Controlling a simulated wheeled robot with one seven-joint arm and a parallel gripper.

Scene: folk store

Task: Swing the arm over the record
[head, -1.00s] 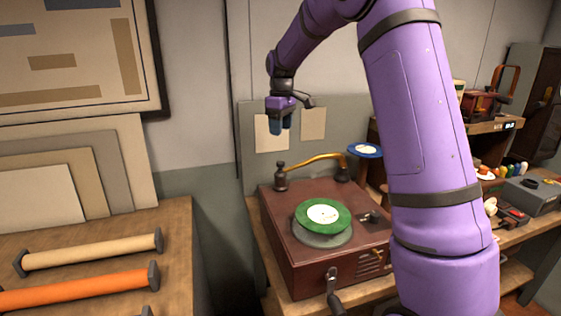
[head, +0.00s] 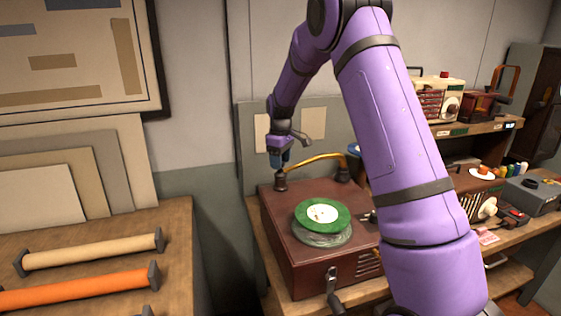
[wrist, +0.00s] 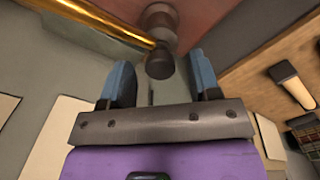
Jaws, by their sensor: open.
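The record player (head: 290,240) is a dark red box on a wooden bench. A green record with a white label (head: 322,214) lies on its turntable. The gold tonearm (head: 318,160) runs along the back of the box between two dark posts; its left end is at the left post (head: 280,181). My gripper (head: 279,161) is just above that left post. In the wrist view my gripper's blue fingers (wrist: 160,85) are apart, with the dark knob (wrist: 160,62) of the post just beyond them and the gold tonearm (wrist: 105,25) to the left. Nothing shows between the fingers.
A wooden table (head: 175,240) with cream and orange rolls stands at left. A crank (head: 333,285) sticks out of the box front. Shelves with radios (head: 440,100) and small goods stand at right. The wall is close behind the box.

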